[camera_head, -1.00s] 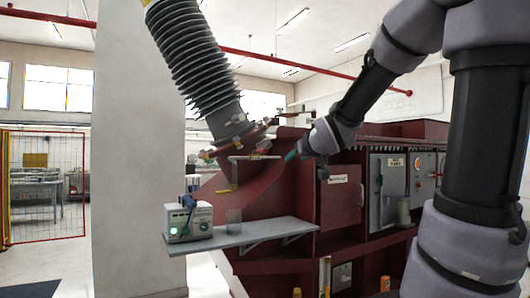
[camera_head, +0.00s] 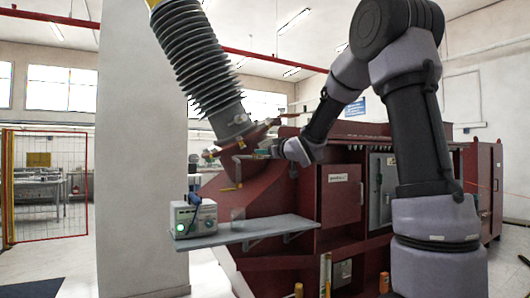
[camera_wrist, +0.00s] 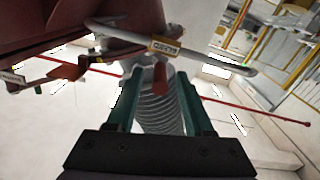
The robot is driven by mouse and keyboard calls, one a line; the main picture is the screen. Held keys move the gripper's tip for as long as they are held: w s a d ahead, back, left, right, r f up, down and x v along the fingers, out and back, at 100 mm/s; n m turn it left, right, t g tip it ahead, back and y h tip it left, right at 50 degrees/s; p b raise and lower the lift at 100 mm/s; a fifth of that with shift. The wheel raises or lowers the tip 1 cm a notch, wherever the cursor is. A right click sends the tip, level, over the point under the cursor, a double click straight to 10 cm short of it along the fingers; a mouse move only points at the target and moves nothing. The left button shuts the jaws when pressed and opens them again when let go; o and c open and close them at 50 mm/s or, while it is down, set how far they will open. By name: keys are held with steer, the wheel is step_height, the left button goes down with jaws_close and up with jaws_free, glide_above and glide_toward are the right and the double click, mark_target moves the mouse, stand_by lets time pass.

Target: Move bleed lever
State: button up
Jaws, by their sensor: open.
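A grey pipe (camera_wrist: 205,58) with a small label plate (camera_wrist: 165,47) crosses the top of the wrist view. A short dull-red lever (camera_wrist: 160,78) hangs below the plate and appears between the fingertips of my gripper (camera_wrist: 158,88). The green fingers are open, one on each side of the lever in the picture; whether they touch it cannot be told. In the head view my gripper (camera_head: 275,152) is at the right end of the labelled pipe (camera_head: 250,157), below the ribbed bushing (camera_head: 198,65). The lever cannot be made out clearly there.
Another red handle (camera_wrist: 68,71) with a label sits at left in the wrist view. A grey shelf (camera_head: 250,230) below carries a meter box (camera_head: 193,217) and a clear cup (camera_head: 237,214). The red transformer cabinet (camera_head: 340,195) stands at right. A yellow handle (camera_head: 230,188) hangs below the pipe.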

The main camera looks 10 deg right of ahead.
steer(key=shift+w+a, duration=0.25)
steer(key=shift+w, duration=0.45)
jaws_close()
stand_by(1.0)
